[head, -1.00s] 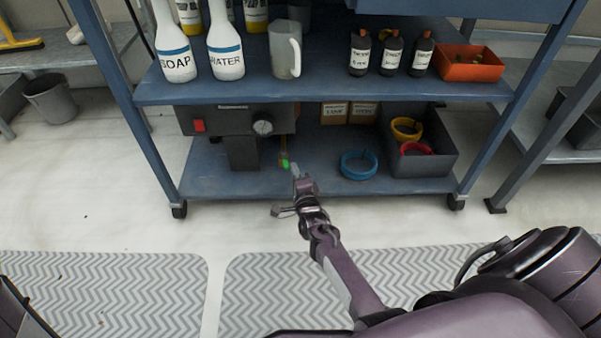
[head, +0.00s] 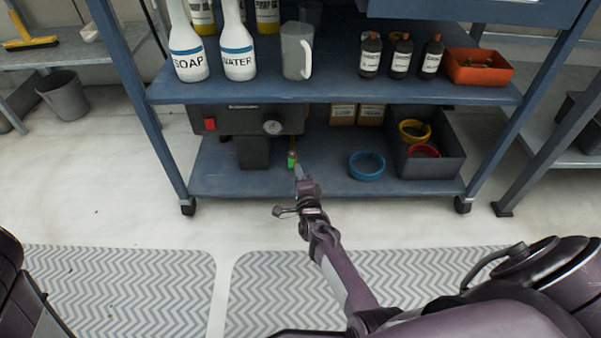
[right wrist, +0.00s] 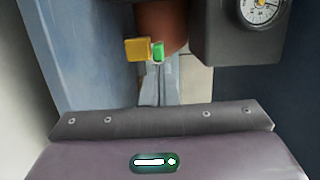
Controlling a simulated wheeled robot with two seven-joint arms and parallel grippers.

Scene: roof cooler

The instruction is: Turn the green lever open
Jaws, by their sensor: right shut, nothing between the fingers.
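The green lever (head: 291,160) is a small green piece low beside the dark machine on the lower shelf of the blue cart. In the right wrist view the green lever (right wrist: 158,51) stands next to a yellow block (right wrist: 137,49), in front of a brown-orange surface. My right gripper (head: 299,172) is just in front of the lever in the head view. In the right wrist view its fingers (right wrist: 158,72) are shut and empty, with their tips close below the green piece. I cannot tell whether they touch it. My left gripper is not in view.
The dark machine (head: 225,121) with a red switch and a round gauge (right wrist: 259,10) hangs over the lower shelf (head: 215,180). A blue ring (head: 366,166) and a grey bin (head: 440,163) stand to the right. The upper shelf (head: 330,91) lies above the arm.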

